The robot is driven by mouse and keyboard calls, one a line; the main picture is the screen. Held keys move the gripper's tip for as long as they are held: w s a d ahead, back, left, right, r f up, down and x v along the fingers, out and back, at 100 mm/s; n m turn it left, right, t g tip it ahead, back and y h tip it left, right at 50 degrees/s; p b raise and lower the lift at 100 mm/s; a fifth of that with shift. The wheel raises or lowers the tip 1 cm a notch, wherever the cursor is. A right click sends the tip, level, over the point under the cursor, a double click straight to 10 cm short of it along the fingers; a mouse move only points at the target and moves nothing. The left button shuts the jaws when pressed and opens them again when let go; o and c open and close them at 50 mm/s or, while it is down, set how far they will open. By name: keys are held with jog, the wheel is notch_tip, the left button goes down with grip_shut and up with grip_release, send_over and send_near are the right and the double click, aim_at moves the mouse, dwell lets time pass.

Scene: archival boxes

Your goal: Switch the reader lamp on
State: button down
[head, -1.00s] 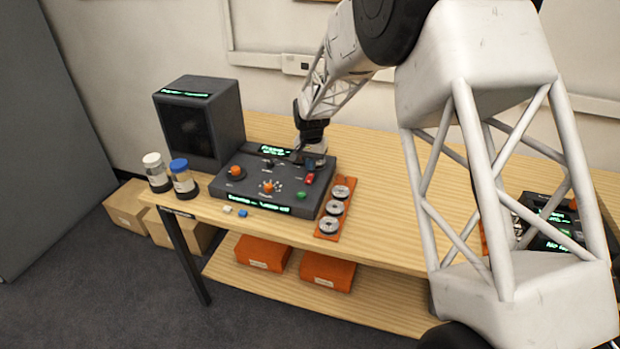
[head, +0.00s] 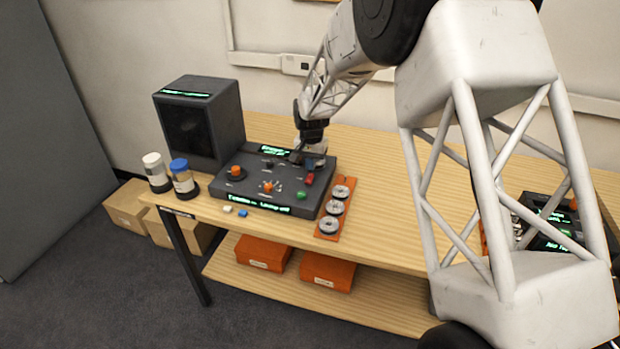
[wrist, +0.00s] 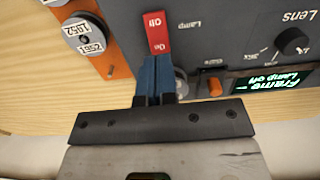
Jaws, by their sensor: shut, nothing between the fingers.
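The reader's dark control panel (head: 222,193) sits on the wooden bench. In the head view, my gripper (head: 313,163) is over the panel's back right part. The small display (wrist: 266,80) reads "Frame - Lamp off".
An orange knob (wrist: 215,87) and a black Lens knob (wrist: 292,41) stand near my fingers. An orange rack (head: 325,233) with labelled reels lies beside the panel. A dark monitor box (head: 222,113) and two jars (head: 183,178) stand left.

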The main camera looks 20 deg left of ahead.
aim_at(311, 174)
jog(key=shift+f, duration=1.45)
dwell(1.3)
jog(key=shift+r, duration=3.55)
